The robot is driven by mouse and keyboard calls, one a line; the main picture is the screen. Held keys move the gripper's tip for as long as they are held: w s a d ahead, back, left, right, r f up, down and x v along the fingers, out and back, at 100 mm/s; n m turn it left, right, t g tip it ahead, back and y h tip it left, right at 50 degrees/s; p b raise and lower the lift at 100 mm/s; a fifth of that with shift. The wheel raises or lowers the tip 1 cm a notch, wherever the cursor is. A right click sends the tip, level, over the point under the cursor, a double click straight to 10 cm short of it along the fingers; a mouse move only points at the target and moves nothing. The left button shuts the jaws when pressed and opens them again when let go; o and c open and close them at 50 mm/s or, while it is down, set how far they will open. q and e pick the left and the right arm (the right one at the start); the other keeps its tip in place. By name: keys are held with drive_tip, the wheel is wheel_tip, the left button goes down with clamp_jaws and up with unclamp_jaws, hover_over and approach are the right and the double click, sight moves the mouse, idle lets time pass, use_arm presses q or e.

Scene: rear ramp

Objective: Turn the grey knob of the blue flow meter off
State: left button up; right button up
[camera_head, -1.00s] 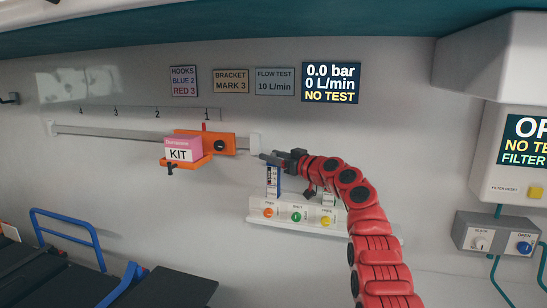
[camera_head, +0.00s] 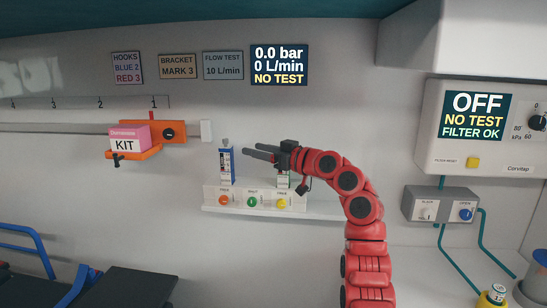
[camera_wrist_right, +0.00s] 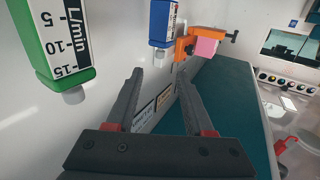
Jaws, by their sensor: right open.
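The blue flow meter (camera_head: 227,167) stands on the wall shelf, with its small grey knob (camera_head: 226,142) on top. My right gripper (camera_head: 260,151) is open and empty, just right of the knob and apart from it. In the right wrist view, which is upside down, the blue flow meter (camera_wrist_right: 164,22) hangs at the top with its pale knob (camera_wrist_right: 160,55) just beyond my right gripper's fingertips (camera_wrist_right: 159,74). A green flow meter (camera_wrist_right: 60,38) with its own pale knob (camera_wrist_right: 74,96) is close at the left there. In the head view my gripper and wrist partly hide it.
Below the meters is a white panel with orange, green and yellow outlets (camera_head: 252,202). Left is an orange bracket (camera_head: 155,150) with a pink kit box (camera_head: 127,139) on a rail. The wall screen (camera_head: 279,65) reads 0.0 bar, 0 L/min, NO TEST. A control box (camera_head: 440,205) is right.

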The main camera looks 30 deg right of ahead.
drive_tip(key=v, duration=0.5)
drive_tip(key=shift+s+r, duration=0.1)
idle(0.3)
